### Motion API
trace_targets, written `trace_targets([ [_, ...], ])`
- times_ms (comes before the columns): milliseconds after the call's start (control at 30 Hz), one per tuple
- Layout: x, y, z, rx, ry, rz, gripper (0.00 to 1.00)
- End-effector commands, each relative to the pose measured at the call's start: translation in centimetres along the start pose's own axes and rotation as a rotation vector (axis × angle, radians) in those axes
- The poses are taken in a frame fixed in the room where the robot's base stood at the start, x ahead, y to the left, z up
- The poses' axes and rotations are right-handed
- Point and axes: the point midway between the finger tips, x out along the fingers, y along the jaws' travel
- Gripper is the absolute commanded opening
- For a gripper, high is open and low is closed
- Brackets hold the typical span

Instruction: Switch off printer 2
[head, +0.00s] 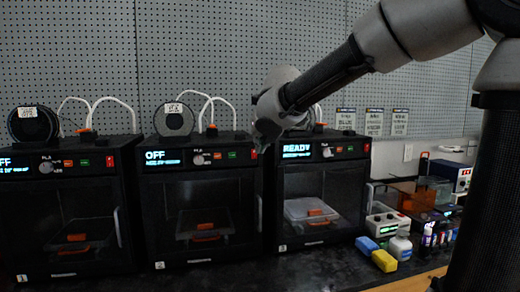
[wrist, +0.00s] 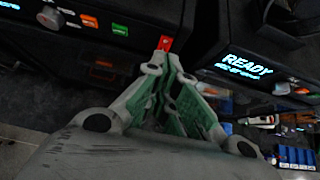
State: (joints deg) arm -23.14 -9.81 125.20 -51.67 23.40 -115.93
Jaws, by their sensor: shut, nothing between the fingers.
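Printer 2 (head: 160,222), a black box printer with a clear front, stands in the middle of the row. Its small label seems to read 2, and its display (head: 168,157) reads OFF. A red switch (head: 254,154) sits at the right end of its top panel; it also shows in the wrist view (wrist: 165,43). My gripper (head: 262,140) is shut and empty, in front of the gap between the middle and right printers. In the wrist view its fingertips (wrist: 163,55) are right at the red switch; I cannot tell whether they touch it.
The left printer (head: 20,225) also shows OFF. The right printer (head: 350,200) shows READY and holds a pale object (head: 305,207) inside. Blue (head: 366,244) and yellow (head: 384,261) blocks, bottles and small devices crowd the bench at right. A grey pegboard (head: 240,50) stands behind.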

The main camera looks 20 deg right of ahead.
Motion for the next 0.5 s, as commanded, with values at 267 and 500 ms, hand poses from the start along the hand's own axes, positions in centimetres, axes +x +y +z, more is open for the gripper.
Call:
trace_targets([
  [267,-4.4,0.1,1.2,0.001,-0.005,0.002,0.00],
  [500,-6.8,0.0,1.7,0.000,-0.001,0.001,0.00],
])
